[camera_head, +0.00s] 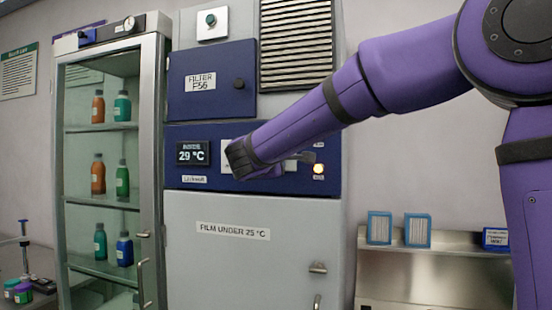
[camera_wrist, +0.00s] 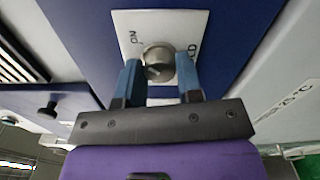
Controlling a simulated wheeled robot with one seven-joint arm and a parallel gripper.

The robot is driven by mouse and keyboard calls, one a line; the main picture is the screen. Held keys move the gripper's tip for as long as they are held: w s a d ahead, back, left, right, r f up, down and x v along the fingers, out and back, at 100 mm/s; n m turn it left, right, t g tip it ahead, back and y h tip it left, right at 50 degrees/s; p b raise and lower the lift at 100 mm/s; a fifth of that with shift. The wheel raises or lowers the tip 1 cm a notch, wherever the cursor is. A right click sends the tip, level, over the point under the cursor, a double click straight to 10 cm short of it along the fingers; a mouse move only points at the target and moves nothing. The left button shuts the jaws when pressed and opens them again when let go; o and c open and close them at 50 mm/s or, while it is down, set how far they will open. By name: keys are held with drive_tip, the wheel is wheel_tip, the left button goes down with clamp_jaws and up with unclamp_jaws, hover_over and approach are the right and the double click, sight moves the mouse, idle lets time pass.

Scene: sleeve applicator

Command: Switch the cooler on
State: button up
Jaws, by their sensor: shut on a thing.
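The cooler (camera_head: 250,240) is a tall grey cabinet with a dark blue control panel. Its display (camera_head: 193,153) reads 29 °C. In the wrist view a round metal knob (camera_wrist: 157,58) sits on a white plate (camera_wrist: 190,22) with the lettering "ON" at its left and partly hidden letters at its right. My gripper (camera_wrist: 159,76) has its two blue fingers on either side of the knob and is shut on it. In the head view my gripper (camera_head: 238,160) is at the panel and hides the knob.
A glass-door cabinet (camera_head: 160,120) with several bottles stands at the left. Above the panel are a blue filter door (camera_head: 215,100) with a black knob and a grille (camera_head: 297,40). A steel shelf (camera_head: 450,240) with blue-framed filters is at the right.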

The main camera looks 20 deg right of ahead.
drive_tip(key=shift+m, duration=0.5)
drive_tip(key=shift+f, duration=0.1)
drive_tip(key=o, duration=0.9)
drive_tip(key=shift+o, duration=0.2)
drive_tip(key=v, duration=1.1)
